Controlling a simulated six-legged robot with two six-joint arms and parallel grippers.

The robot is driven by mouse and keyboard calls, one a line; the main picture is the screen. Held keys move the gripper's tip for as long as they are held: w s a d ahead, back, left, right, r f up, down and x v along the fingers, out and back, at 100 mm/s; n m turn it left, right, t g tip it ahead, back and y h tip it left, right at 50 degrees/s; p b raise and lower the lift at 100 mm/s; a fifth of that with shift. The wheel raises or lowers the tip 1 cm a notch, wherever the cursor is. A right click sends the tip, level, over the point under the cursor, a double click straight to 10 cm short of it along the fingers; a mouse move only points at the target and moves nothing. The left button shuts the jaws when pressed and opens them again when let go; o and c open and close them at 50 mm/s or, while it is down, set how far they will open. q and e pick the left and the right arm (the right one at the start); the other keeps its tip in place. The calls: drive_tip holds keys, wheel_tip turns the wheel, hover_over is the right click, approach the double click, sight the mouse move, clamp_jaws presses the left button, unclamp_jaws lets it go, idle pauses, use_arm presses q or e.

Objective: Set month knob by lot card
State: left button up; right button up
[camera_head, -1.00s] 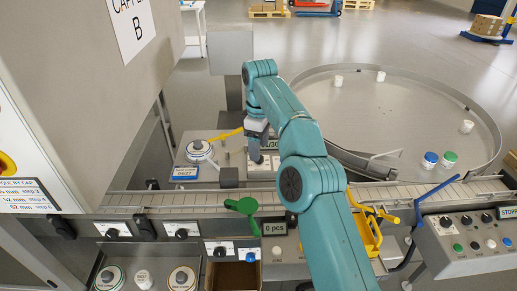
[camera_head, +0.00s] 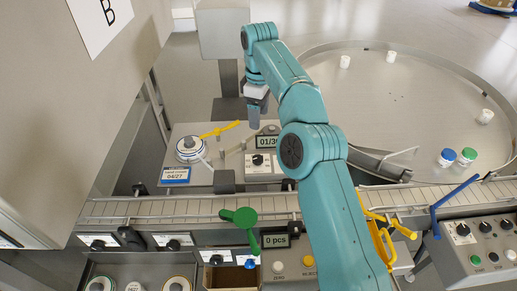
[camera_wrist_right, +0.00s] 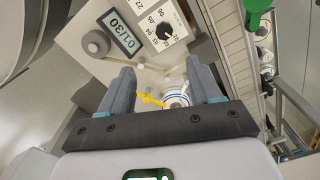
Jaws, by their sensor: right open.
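The black month knob (camera_head: 257,160) sits on a white plate on the grey coder panel; it also shows in the right wrist view (camera_wrist_right: 164,31), ringed by number labels including 01 to 06. The display (camera_head: 267,142) reads 01/30; it also shows in the right wrist view (camera_wrist_right: 124,37). The lot card (camera_head: 176,174) reads 04/27 and lies at the panel's left front. My right gripper (camera_head: 259,112) points down over the panel's back, behind the knob and apart from it. In the right wrist view its jaws (camera_wrist_right: 160,84) are open and empty. My left gripper is not in view.
A white round reel or cap (camera_head: 190,150) and a yellow lever (camera_head: 220,129) stand on the panel's left. The conveyor (camera_head: 150,208) with a green lever (camera_head: 243,218) runs in front. A round turntable (camera_head: 400,105) with several small containers is at the right.

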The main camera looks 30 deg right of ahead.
drive_tip(key=b, duration=0.3)
hover_over(258, 158)
wheel_tip(258, 158, down, 6)
wheel_tip(258, 158, down, 9)
drive_tip(key=shift+d+f+p, duration=0.1)
drive_tip(key=shift+d+p, duration=0.05)
drive_tip(key=shift+p, duration=0.25)
drive_tip(key=shift+w+f, duration=0.15)
drive_tip(key=shift+f, duration=0.2)
drive_tip(key=shift+a, duration=0.2)
drive_tip(key=shift+s, duration=0.2)
drive_tip(key=shift+w+d, duration=0.1)
drive_tip(key=shift+d, duration=0.05)
drive_tip(key=c, duration=1)
